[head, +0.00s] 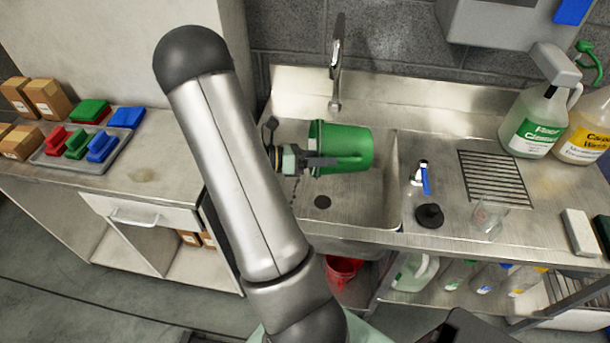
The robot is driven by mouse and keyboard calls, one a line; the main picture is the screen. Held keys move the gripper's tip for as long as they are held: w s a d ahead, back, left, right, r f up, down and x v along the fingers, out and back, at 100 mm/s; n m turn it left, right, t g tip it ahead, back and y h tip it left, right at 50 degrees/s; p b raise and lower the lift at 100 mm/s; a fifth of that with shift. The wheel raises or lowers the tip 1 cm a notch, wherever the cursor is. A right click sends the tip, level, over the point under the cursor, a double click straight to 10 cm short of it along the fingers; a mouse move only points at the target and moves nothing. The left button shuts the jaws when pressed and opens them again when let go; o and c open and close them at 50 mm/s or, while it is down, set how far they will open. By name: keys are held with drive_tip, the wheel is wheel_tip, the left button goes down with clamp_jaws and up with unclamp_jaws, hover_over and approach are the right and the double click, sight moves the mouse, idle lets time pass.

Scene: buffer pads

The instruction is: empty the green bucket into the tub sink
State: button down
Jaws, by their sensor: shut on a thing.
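The green bucket (344,144) is tipped onto its side over the tub sink (358,205), in the middle of the head view. Its rim is on the left and its base on the right. My gripper (322,162) is at the bucket's left side, by the rim, and is shut on the bucket; the exact grip on it is hard to make out. The inside of the bucket is hidden, and I see no liquid coming out. The dark round drain (322,202) shows in the basin below.
A faucet (337,75) rises behind the basin. A spray bottle (537,115), a yellow-labelled jug (587,130) and a clear cup (490,217) stand on the right drainboard. A red bucket (342,270) is below the sink.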

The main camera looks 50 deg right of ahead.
sight(345, 160)
drive_tip(key=shift+w+a, duration=0.15)
drive_tip(key=shift+r, duration=0.1)
drive_tip(key=s+d+t+y, duration=0.1)
drive_tip(key=s+d, duration=0.1)
drive_tip(key=s+d+f+t+y+p, duration=0.1)
drive_tip(key=s+d, duration=0.1)
drive_tip(key=shift+s+f+t+y, duration=0.2)
drive_tip(key=shift+s+t+y, duration=0.1)
drive_tip(key=shift+t, duration=0.1)
drive_tip(key=shift+d+f, duration=0.1)
drive_tip(key=shift+f, duration=0.15)
drive_tip(key=shift+s+d+f+t+y+p, duration=0.25)
drive_tip(key=shift+s+d+t+y+p, duration=0.2)
drive_tip(key=shift+t+y+p, duration=0.15)
drive_tip(key=s+d+f+t+y+p, duration=0.4)
drive_tip(key=s+d+f+t+y, duration=0.3)
drive_tip(key=f, duration=0.4)
drive_tip(key=shift+s+f+t, duration=0.15)
drive_tip(key=shift+s+t, duration=0.55)
drive_tip(key=shift+t, duration=0.3)
